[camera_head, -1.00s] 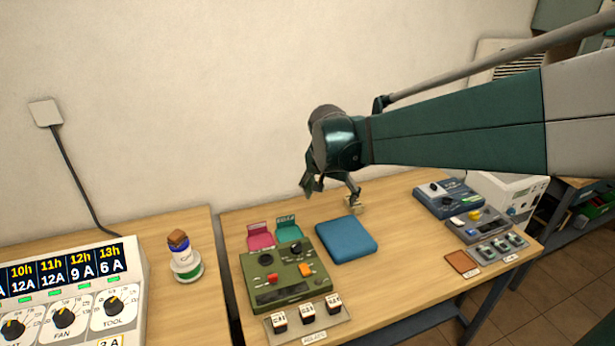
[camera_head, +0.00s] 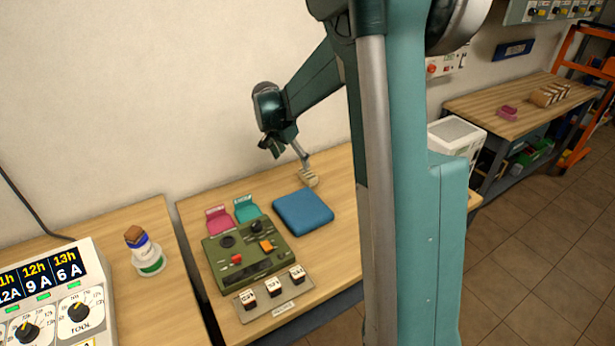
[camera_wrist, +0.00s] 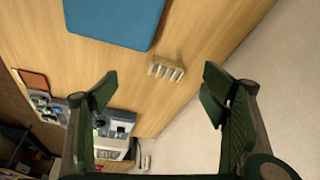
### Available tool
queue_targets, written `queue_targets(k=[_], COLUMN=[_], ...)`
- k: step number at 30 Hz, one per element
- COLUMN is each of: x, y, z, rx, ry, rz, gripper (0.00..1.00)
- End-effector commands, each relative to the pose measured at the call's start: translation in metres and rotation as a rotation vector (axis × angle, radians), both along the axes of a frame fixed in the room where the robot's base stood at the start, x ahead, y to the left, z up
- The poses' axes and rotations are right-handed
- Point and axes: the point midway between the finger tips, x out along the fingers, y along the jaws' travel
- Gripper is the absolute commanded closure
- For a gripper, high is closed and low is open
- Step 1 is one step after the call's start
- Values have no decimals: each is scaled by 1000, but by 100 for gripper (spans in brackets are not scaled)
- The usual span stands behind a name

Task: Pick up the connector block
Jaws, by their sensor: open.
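The connector block, a small beige block with several prongs, lies on the wooden table (camera_head: 345,172) behind the blue pad (camera_head: 303,212). I see the connector block (camera_head: 309,179) in the head view, and it also shows in the wrist view (camera_wrist: 167,68), with bare wood around it. My gripper (camera_head: 286,148) is above the block, with one finger's tip close to it in the picture. In the wrist view my gripper (camera_wrist: 160,90) has its fingers wide apart, with nothing between them. The block appears just beyond the gap. Whether a finger touches it I cannot tell.
A green control box (camera_head: 247,256), pink and teal pieces and a tray of small blocks (camera_head: 270,305) are in front and left. My arm hides the table's right part in the head view. A wall (camera_head: 170,90) stands close behind.

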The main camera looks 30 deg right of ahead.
Motion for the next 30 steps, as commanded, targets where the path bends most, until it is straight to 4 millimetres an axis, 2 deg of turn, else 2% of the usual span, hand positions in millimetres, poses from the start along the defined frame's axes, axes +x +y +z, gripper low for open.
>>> queue_targets(k=[9,18,24,30], x=[35,57,62,63], y=[-35,-63,-71,-72], z=[-38,-75,-87,-89], rx=[-14,-29,-35,-35], ry=[11,15,16,16], rz=[-156,-285,-325,-331], gripper=[27,27,27,27])
